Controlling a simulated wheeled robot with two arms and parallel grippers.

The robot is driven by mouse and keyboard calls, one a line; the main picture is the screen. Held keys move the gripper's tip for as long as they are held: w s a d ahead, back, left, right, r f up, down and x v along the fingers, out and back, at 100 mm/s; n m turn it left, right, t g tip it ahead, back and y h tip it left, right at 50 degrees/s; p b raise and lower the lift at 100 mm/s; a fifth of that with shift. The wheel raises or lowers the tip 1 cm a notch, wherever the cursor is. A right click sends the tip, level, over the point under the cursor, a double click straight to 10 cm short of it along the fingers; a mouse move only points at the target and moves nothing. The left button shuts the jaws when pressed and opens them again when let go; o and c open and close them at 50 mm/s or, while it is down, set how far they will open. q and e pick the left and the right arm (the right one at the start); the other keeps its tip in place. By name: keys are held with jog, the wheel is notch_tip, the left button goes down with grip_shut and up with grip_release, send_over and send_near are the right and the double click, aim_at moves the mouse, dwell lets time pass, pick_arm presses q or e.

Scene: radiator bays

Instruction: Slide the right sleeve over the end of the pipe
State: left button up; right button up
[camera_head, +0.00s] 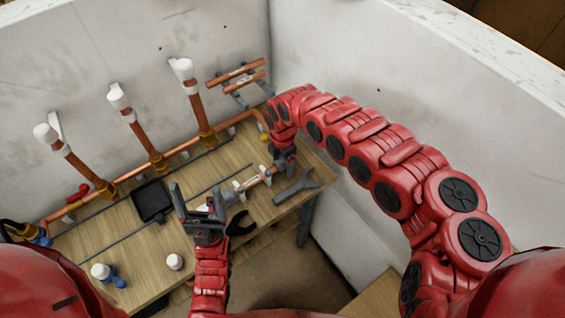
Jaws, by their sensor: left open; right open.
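A short copper pipe (253,180) lies across white holders (239,187) on the wooden bench, running up to the right. My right gripper (284,160) is open and points down at the pipe's right end. It covers much of that end, so I cannot clearly make out the right sleeve or whether it is around the pipe. My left gripper (197,197) is open, with its fingers spread, near the pipe's left end. A small grey piece beside its right finger is too small to identify.
Three upright copper pipes (145,133) with white tops stand behind. White walls (350,60) close the back and right. My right arm spans the right side.

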aim_at(276, 164)
jog(key=c, duration=1.1)
jog(key=shift+s+a+r+p, duration=0.1)
jog(key=shift+s+a+p, duration=0.05)
jog(key=shift+s+a, duration=0.35)
jog(key=shift+s+a+p, duration=0.15)
jog(key=shift+s+a, duration=0.1)
jog(key=shift+a, duration=0.3)
jog(key=o, duration=1.1)
notch_tip(276, 164, up, 7)
jog(key=p, duration=0.5)
jog(key=shift+p, duration=0.3)
